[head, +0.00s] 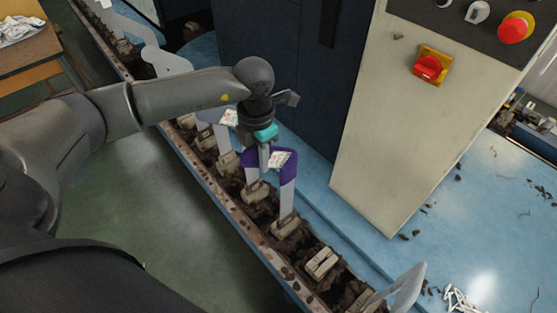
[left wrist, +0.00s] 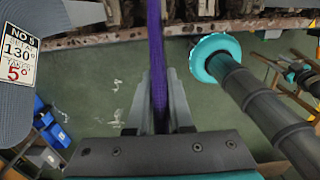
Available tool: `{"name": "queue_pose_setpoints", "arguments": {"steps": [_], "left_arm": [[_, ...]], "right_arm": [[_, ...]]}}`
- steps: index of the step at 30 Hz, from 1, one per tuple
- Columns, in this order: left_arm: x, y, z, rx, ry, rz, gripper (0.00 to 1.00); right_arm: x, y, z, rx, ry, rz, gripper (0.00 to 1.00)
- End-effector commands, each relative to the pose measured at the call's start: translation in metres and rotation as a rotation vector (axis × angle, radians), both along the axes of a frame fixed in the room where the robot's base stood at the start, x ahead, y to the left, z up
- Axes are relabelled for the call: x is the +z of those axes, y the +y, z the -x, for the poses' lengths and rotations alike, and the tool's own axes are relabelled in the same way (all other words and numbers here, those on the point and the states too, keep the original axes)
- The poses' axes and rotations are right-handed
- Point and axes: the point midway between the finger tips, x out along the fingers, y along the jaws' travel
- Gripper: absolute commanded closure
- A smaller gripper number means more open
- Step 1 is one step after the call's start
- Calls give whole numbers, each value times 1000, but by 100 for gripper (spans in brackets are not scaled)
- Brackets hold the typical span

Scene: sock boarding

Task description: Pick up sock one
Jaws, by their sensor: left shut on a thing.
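A purple sock (head: 288,171) shows beside a pale upright board with a white label, above the machine's rail. Part of it reaches left to my left gripper (head: 264,160). In the left wrist view the sock (left wrist: 157,45) is a narrow purple strip running down between the two fingers of the left gripper (left wrist: 158,100), which are shut on it. I cannot tell whether the sock is around the board or only beside it. My right gripper is in neither view.
A dirty rail (head: 225,178) with several upright boards and clamps runs diagonally below the gripper. A cream control cabinet (head: 375,130) with a red knob (head: 428,68) stands to the right. A labelled grey board (left wrist: 20,90) is close at left in the wrist view.

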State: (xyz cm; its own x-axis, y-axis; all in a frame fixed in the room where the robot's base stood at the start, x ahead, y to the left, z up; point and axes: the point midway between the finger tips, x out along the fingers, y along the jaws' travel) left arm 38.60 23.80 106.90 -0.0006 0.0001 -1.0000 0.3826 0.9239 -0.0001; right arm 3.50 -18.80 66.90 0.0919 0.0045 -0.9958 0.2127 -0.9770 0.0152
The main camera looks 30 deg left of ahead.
Motion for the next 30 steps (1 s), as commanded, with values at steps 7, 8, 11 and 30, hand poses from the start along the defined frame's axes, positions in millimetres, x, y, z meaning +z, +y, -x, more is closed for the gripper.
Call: {"name": "queue_pose_setpoints", "arguments": {"steps": [7, 8, 11, 30], "left_arm": [[0, 0, 0, 0, -1, 0, 100], [1, 0, 0, 0, -1, 0, 100], [4, 0, -1, 0, -2, 1, 100], [108, 0, -2, 0, -6, 0, 100]], "right_arm": [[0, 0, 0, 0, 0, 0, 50], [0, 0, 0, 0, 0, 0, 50], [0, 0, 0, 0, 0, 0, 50], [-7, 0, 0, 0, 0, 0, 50]]}}
